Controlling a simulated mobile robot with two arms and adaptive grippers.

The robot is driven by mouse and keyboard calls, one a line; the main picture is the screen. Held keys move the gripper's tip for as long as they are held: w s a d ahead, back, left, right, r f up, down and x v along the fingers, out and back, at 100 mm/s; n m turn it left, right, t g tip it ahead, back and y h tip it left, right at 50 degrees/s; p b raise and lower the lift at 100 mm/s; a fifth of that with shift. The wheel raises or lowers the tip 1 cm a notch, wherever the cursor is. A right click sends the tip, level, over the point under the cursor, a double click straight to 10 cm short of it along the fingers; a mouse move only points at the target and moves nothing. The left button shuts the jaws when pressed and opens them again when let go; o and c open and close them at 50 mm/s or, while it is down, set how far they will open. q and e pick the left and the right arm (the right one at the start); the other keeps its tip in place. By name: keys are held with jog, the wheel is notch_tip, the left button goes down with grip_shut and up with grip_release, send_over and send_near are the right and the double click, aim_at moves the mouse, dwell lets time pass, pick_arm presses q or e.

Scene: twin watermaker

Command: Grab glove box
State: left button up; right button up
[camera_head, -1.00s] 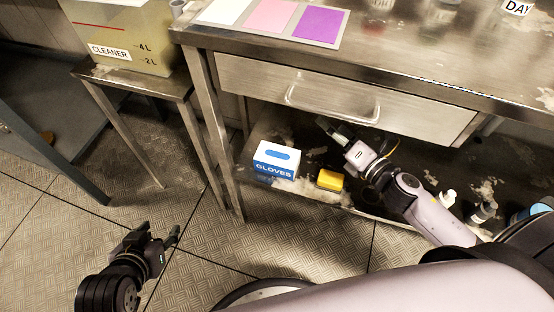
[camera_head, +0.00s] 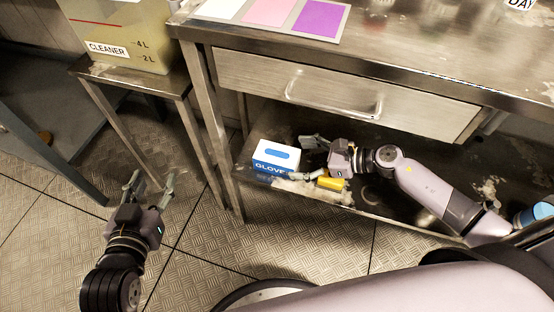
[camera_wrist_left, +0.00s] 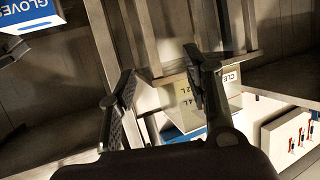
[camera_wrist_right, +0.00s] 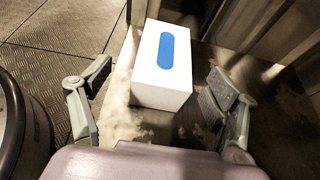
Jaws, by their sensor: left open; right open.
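The glove box (camera_head: 275,158) is a white and blue carton with a blue oval on top. It stands on the lower shelf under the drawer, near the shelf's left end. In the right wrist view the glove box (camera_wrist_right: 163,68) lies ahead, between the spread fingers. My right gripper (camera_head: 305,158) is open and empty, just right of the box. In the right wrist view the box shows beyond the fingertips (camera_wrist_right: 160,88). My left gripper (camera_head: 152,188) is open and empty above the floor, left of the table. The box's corner (camera_wrist_left: 30,15) shows at upper left in the left wrist view.
A yellow object (camera_head: 331,184) lies on the shelf below my right gripper, partly hidden. The drawer (camera_head: 340,90) is above the shelf. A table leg (camera_head: 215,140) stands left of the box. A cleaner tank (camera_head: 120,35) sits on a small side stand.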

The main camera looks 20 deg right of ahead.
aim_at(277, 157)
jog(key=x, duration=0.2)
jog(key=shift+w+a+f, duration=0.15)
jog(key=shift+w+a, duration=0.05)
jog(key=shift+a, duration=0.05)
jog(key=shift+d+f+b+x, duration=0.1)
jog(key=shift+b+x, duration=0.25)
jog(key=shift+x, duration=0.95)
jog(key=shift+d+f+b+x, duration=0.15)
jog(key=shift+b+x, duration=0.2)
jog(key=shift+x, duration=0.95)
pick_arm(q)
notch_tip(277, 157, up, 7)
jog(key=w+d+t+h, duration=0.1)
jog(key=t, duration=0.3)
jog(key=shift+w+d, duration=0.25)
jog(key=shift+w, duration=0.05)
pick_arm(e)
jog(key=shift+w, duration=0.2)
pick_arm(q)
jog(key=shift+f, duration=0.15)
pick_arm(e)
jog(key=c, duration=1.2)
